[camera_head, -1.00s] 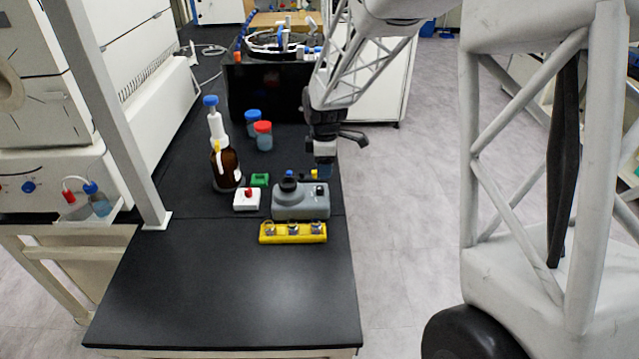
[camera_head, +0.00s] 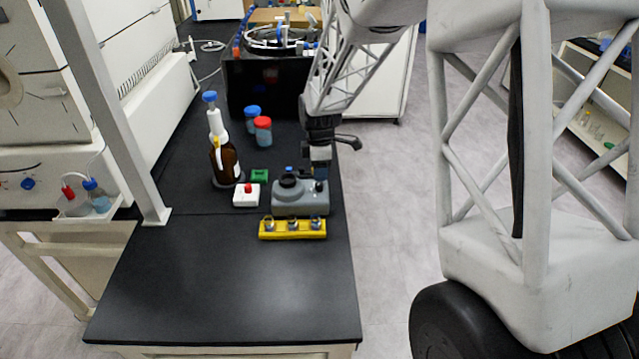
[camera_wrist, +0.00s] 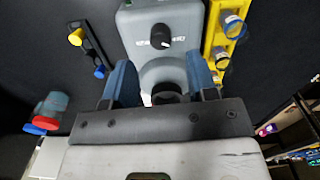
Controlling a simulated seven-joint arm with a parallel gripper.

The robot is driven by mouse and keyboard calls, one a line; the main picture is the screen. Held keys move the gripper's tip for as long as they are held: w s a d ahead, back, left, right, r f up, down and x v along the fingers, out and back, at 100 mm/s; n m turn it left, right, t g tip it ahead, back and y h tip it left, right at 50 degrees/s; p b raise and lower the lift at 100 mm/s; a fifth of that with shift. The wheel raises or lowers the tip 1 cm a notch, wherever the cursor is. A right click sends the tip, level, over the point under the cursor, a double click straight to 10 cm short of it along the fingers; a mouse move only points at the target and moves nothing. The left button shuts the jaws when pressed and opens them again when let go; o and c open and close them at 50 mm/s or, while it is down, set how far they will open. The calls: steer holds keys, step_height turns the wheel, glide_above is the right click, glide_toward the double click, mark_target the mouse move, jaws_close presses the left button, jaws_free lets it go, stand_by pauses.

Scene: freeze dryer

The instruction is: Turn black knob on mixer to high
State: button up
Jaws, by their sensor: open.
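The grey mixer (camera_head: 300,203) stands on the black bench near its right edge. Its black knob (camera_head: 320,187) is at the right end of its top. The mixer's dark round cup (camera_wrist: 166,92) lies between the finger bases in that view. My gripper (camera_head: 319,174) hangs just behind and above the knob. Its blue fingers (camera_wrist: 161,75) are spread, with nothing between the tips, and the knob is beyond them in the wrist view.
A yellow rack (camera_head: 292,230) stands close in front of the mixer. A white box with a red button (camera_head: 246,195), a green block (camera_head: 260,176) and a brown bottle (camera_head: 225,165) are to its left. The front of the bench is clear.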

mark_target(320, 184)
steer(key=shift+f, duration=2.95)
steer(key=c, duration=0.9)
